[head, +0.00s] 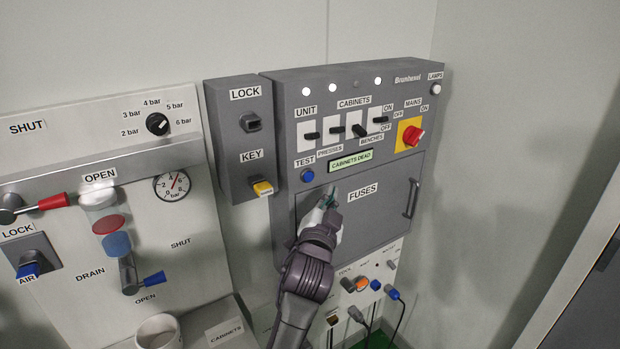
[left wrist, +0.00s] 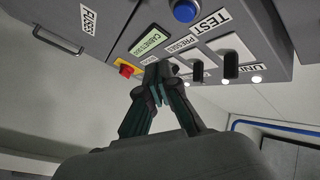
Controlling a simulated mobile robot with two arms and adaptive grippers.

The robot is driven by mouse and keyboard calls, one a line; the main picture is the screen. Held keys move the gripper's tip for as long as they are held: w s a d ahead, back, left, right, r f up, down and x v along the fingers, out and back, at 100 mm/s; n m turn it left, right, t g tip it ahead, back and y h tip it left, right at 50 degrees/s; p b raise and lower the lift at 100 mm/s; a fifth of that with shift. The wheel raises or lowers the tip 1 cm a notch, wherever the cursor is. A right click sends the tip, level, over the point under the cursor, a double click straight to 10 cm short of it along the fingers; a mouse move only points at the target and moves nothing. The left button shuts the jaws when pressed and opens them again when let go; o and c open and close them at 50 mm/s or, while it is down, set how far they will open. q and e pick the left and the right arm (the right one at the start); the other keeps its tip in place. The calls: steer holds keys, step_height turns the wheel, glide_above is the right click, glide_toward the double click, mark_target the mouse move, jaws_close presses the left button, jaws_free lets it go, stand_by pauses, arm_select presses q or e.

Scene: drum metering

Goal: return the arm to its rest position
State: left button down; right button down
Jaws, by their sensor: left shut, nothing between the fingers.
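My left gripper (head: 331,197) is in front of the grey cabinet panel (head: 285,90), over the left part of the FUSES door (head: 376,210). It is shut and holds nothing. In the left wrist view its fingertips (left wrist: 157,72) meet, with the panel's display, switches and blue TEST button (left wrist: 185,11) beyond them. I cannot tell whether the fingers touch the panel. In the head view the display (head: 351,160) reads CABINETS DEAD. My right gripper does not show.
The red MAINS knob (head: 413,136) sits on a yellow plate at right. The LOCK and KEY box (head: 240,125) and the valve panel (head: 60,130) are to the left. Plugs and cables (head: 393,293) hang below the door. A white cup (head: 158,332) stands at lower left.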

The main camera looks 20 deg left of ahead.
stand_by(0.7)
arm_select(q)
steer(key=s+d+f+g+h+b, duration=0.1)
steer(key=s+f+g, duration=0.1)
steer(key=f, duration=1.1)
steer(key=s+d+f+g+h+b, duration=0.1)
steer(key=s+f+g, duration=0.2)
steer(key=f, duration=1)
steer(key=s+d+f+g+h+b, duration=0.1)
steer(key=s+f+g, duration=0.1)
steer(key=f, duration=1.2)
steer(key=s+a+f+n+g, duration=0.15)
steer(key=s+f+g, duration=0.35)
steer(key=s+f, duration=1.3)
steer(key=s+a+f+g+b, duration=0.1)
steer(key=s+a+f+g, duration=0.1)
steer(key=s+f, duration=0.4)
steer(key=s+a+f+n+g+b, duration=0.1)
steer(key=s+f, duration=0.5)
steer(key=s, duration=1)
steer(key=s+a+f+n+g+b, duration=0.1)
steer(key=s+a+f+g, duration=0.2)
steer(key=s+f, duration=0.3)
steer(key=s+a, duration=0.1)
steer(key=s, duration=0.4)
steer(key=shift+a+f+y, duration=0.15)
steer(key=shift+a+y, duration=0.15)
steer(key=shift+a, duration=0.05)
